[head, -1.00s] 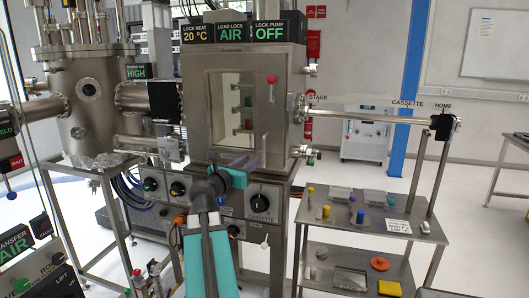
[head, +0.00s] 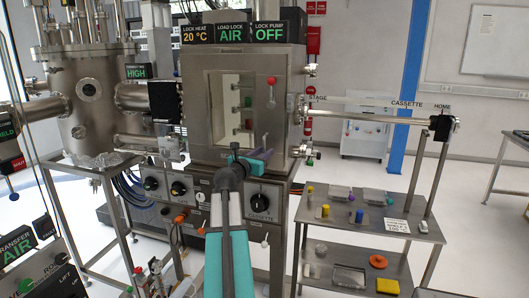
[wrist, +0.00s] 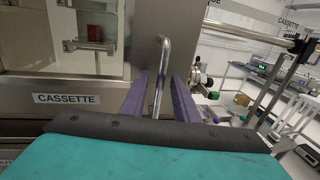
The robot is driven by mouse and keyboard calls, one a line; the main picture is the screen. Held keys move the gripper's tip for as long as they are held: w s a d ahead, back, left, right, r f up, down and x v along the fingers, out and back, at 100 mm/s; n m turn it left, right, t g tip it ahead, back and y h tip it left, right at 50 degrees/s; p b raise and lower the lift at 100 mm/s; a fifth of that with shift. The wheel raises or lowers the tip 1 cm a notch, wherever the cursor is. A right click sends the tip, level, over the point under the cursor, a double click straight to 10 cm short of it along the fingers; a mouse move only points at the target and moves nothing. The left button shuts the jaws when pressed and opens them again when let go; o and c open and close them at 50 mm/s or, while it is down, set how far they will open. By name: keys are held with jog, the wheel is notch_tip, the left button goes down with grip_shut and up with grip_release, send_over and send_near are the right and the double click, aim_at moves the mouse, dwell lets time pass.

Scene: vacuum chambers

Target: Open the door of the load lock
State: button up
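The load lock (head: 195,110) is a steel box in the middle of the head view. Its door (head: 213,152) has a tall window and looks shut. A red-knobbed lever (head: 271,81) is on the door's upper right. My gripper (head: 264,146) is at the door's lower right. In the wrist view, my gripper (wrist: 158,98) has its two purple fingers apart. A bent metal handle bar (wrist: 160,68) stands upright between them, with a gap visible on each side. In the head view, the gripper partly hides the handle.
Left of the lock is a steel chamber (head: 92,105). A CASSETTE knob (head: 260,203) is on the panel below the door. A transfer rod (head: 370,116) reaches right, above a shelf cart (head: 340,234) with small items. The floor right of the cart is clear.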

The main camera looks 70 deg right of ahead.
jog(key=shift+d, duration=0.25)
grip_shut()
jog(key=shift+s, duration=0.15)
